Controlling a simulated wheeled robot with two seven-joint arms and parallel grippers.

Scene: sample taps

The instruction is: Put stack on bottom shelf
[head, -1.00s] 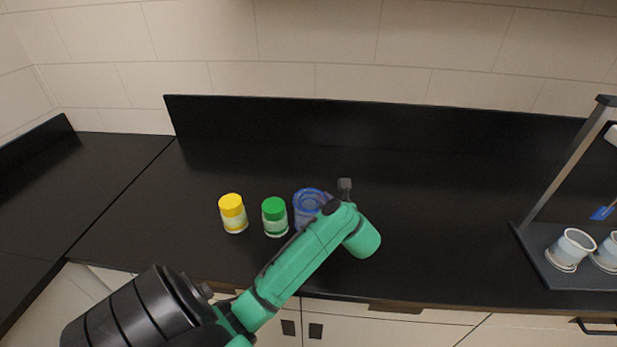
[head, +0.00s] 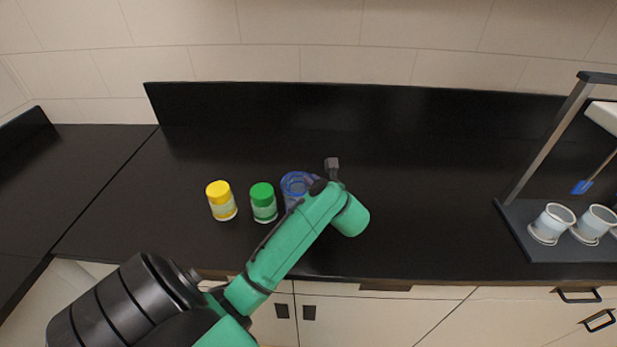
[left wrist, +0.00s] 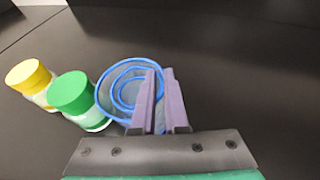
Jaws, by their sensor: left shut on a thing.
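A stack of clear, blue-rimmed cups (head: 296,182) stands upright on the black counter, right of the green-lidded jar. In the left wrist view, the stack (left wrist: 116,78) shows nested blue rings. My left gripper (left wrist: 162,78) is shut on the right side of the stack's wall, with its purple fingers at the rim. In the head view my green left arm hides part of the stack and most of the gripper. My right gripper is not in view. No shelf is clearly identifiable; a stand with a dark base (head: 522,234) is at the right.
A green-lidded jar (head: 263,203) stands close left of the stack, with a yellow-lidded jar (head: 221,201) beyond it. White cups (head: 551,224) stand on the stand's base, below a blue-tipped lever (head: 583,187). The counter between stack and stand is clear.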

